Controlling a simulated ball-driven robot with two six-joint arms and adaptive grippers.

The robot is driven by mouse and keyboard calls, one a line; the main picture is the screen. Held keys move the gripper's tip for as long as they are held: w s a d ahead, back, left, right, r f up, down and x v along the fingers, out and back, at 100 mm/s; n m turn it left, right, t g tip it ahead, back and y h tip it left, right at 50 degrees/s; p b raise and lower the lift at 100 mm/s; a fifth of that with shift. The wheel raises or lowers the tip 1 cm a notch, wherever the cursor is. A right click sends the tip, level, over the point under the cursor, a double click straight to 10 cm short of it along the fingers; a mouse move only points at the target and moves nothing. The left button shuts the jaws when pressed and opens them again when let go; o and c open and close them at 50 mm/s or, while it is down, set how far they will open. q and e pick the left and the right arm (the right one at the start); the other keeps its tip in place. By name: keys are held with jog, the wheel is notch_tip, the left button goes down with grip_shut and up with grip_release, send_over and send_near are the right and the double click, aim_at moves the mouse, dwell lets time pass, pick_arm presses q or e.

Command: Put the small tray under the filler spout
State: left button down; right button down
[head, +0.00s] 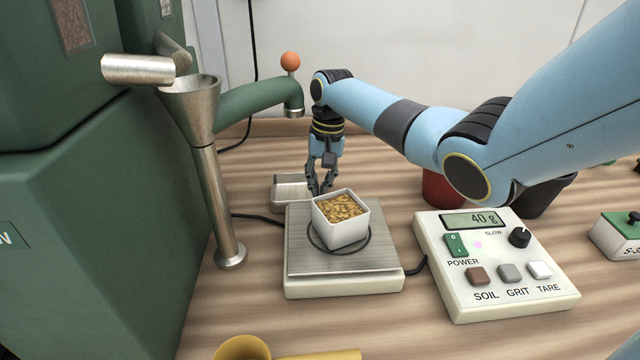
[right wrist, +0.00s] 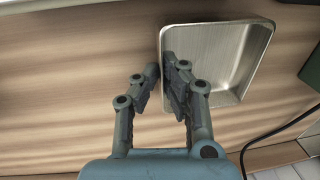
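The small tray (head: 290,190) is a shallow metal tray on the table behind the scale, below the spout (head: 294,110) in the head view. I cannot tell whether it is exactly under the outlet. My right gripper (head: 320,190) points down at the tray's right end. In the right wrist view the gripper (right wrist: 162,66) has one finger outside and one inside a wall of the tray (right wrist: 235,60), with the tips close together on that wall. The tray looks empty. Part of it is hidden behind the scale. My left gripper is out of view.
A white pot (head: 342,230) of tan grains stands on the scale (head: 342,284), in front of my right gripper. The control box (head: 495,268) reads 40 g. The green filler (head: 90,190) and metal funnel post (head: 212,200) stand left. A red pot (head: 436,190) is behind my right arm.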

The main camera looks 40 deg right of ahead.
jog(key=c, duration=1.5)
grip_release()
jog(key=r, duration=0.4)
jog(key=r+p, duration=0.1)
jog(key=r, duration=0.3)
jog(key=d+r+p, duration=0.1)
jog(key=r, duration=0.3)
jog(key=shift+s, duration=0.4)
